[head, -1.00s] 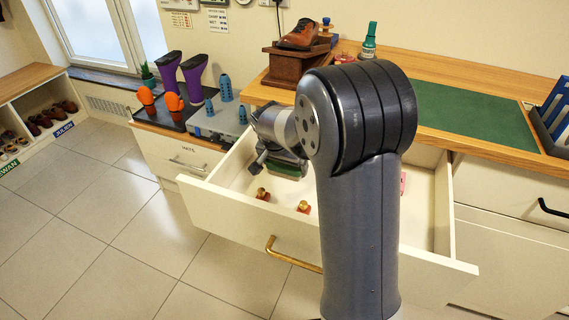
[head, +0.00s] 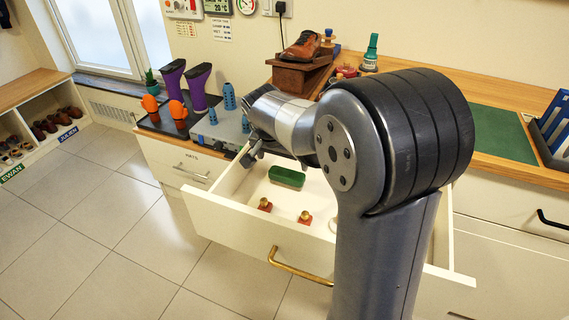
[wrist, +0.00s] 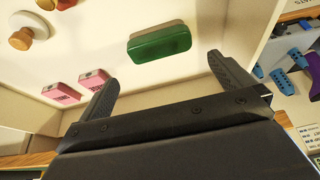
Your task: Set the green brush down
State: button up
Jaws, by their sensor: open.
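The green brush (head: 287,177) lies inside the open drawer (head: 231,217), on the white drawer floor near the back left. It also shows in the wrist view (wrist: 160,43), apart from the fingers. My gripper (head: 252,150) is above the drawer's left back area, raised clear of the brush. In the wrist view my gripper (wrist: 160,85) is open with nothing between its two dark fingers.
Pink blocks (wrist: 61,93) show in the wrist view. A counter with a green mat (head: 503,134) and a shoe on a wooden box (head: 300,72) stand behind the drawer.

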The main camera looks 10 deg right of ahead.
jog(key=shift+v, duration=1.3)
